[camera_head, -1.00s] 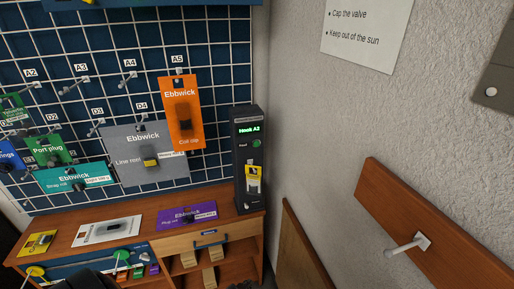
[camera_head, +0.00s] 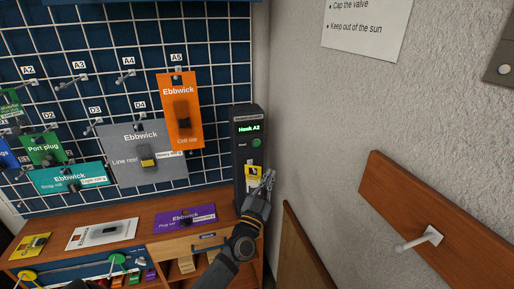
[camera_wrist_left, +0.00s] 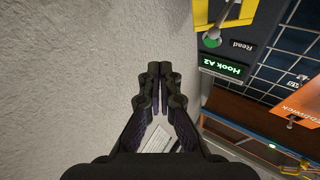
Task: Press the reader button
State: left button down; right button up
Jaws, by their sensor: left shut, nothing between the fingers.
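The reader (camera_head: 242,160) is a dark upright box at the right end of the bench, against the wall. Its display (camera_head: 248,128) glows green and says "Hook A2". The round green reader button (camera_head: 257,142) sits below it, beside the word "Read". In the left wrist view the button (camera_wrist_left: 212,39) shows upside down at the upper right, apart from the fingers. My left gripper (camera_head: 269,177) is shut and empty, below and slightly right of the button. It partly hides a yellow card (camera_head: 252,172) on the reader. The shut fingertips also show in the wrist view (camera_wrist_left: 160,70).
A blue pegboard (camera_head: 85,85) with several hanging packets stands left of the reader. Cards lie on the wooden bench (camera_head: 150,218). The rough grey wall (camera_head: 310,120) is close on the right, with a wooden rail and peg (camera_head: 420,239).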

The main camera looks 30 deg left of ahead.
aim_at(257, 143)
pick_arm(q)
jog(key=shift+n+t+y, duration=0.4)
jog(key=shift+t+y, duration=0.2)
jog(key=r, duration=0.2)
jog(key=s+r, duration=0.1)
jog(key=r, duration=0.2)
jog(key=shift+s, duration=0.15)
jog(key=shift+a, duration=0.1)
jog(key=w+a+b, duration=0.2)
jog(key=w+a, duration=0.3)
jog(key=shift+a, duration=0.3)
jog(key=shift+w+a, duration=0.4)
jog(key=shift+a, duration=0.1)
jog(key=shift+w+a, duration=0.25)
jog(key=shift+a, duration=0.05)
dwell(0.3)
